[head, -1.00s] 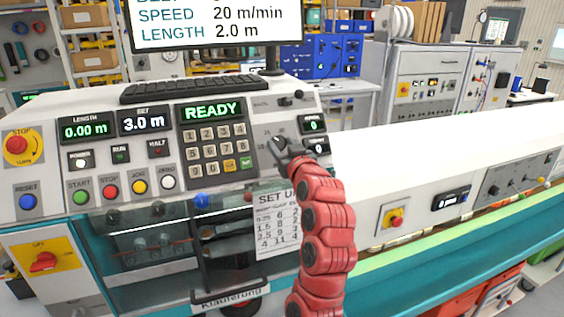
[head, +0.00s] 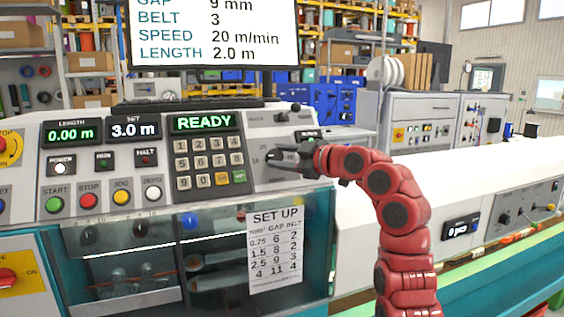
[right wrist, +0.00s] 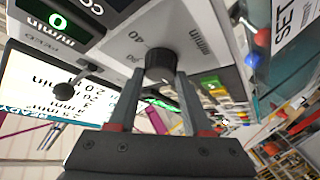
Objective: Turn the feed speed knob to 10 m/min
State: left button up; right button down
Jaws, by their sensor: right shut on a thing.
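The feed speed knob (right wrist: 159,62) is black and sits on the grey panel, with printed marks such as 40 and m/min around it in the right wrist view. My right gripper (right wrist: 158,82) is shut on this knob, one finger on each side. In the head view my right gripper (head: 280,158) reaches the panel from the right and hides the knob and part of its scale. The knob's pointer cannot be made out. A green display marked m/min (right wrist: 57,22) reads 0. My left gripper is not in view.
The keypad (head: 209,158) is just left of my gripper. The READY display (head: 202,122) is above it. A screen (head: 212,35) lists speed 20 m/min. A small lever (head: 290,113) is above the knob. A set-up sheet (head: 275,247) hangs below.

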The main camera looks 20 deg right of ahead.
jog(key=shift+n+g, duration=0.3)
jog(key=shift+n, duration=0.3)
jog(key=shift+c, duration=1.6)
grip_release()
jog(key=shift+w, duration=0.15)
jog(key=b+v, duration=0.2)
jog(key=v, duration=1.5)
jog(key=shift+d, duration=0.35)
